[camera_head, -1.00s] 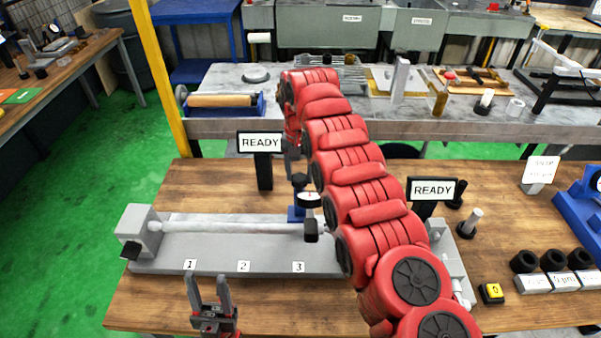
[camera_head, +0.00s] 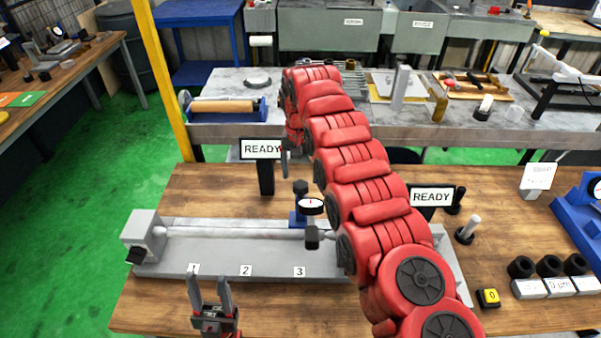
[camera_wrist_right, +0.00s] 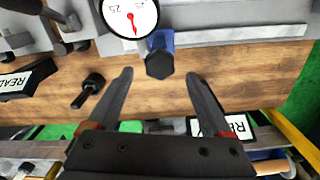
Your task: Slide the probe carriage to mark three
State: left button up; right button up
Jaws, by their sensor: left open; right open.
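The probe carriage is a blue post with a black knob (camera_head: 301,187) and a round white dial (camera_head: 311,206). It stands at the grey machine bed (camera_head: 220,255), close to the mark 3 label (camera_head: 299,271). Marks 1 (camera_head: 193,269) and 2 (camera_head: 246,270) lie to its left. My left gripper (camera_head: 209,284) is open and empty in front of the bed, below mark 1. My right gripper (camera_head: 290,160) is behind the carriage, partly hidden by my red arm. In the right wrist view it is open (camera_wrist_right: 158,88), and the knob (camera_wrist_right: 159,64) lies ahead of its fingertips, apart from them.
Two READY signs stand behind the bed, at left (camera_head: 262,149) and right (camera_head: 431,196). A horizontal rod (camera_head: 220,232) runs along the bed. Black rings (camera_head: 548,265) and a yellow button (camera_head: 488,297) sit at right. Bare wood lies behind the bed at left.

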notch_tip(320, 180, up, 14)
jog(key=p, duration=1.3)
jog(key=shift+r, duration=0.25)
jog(key=shift+f, duration=0.1)
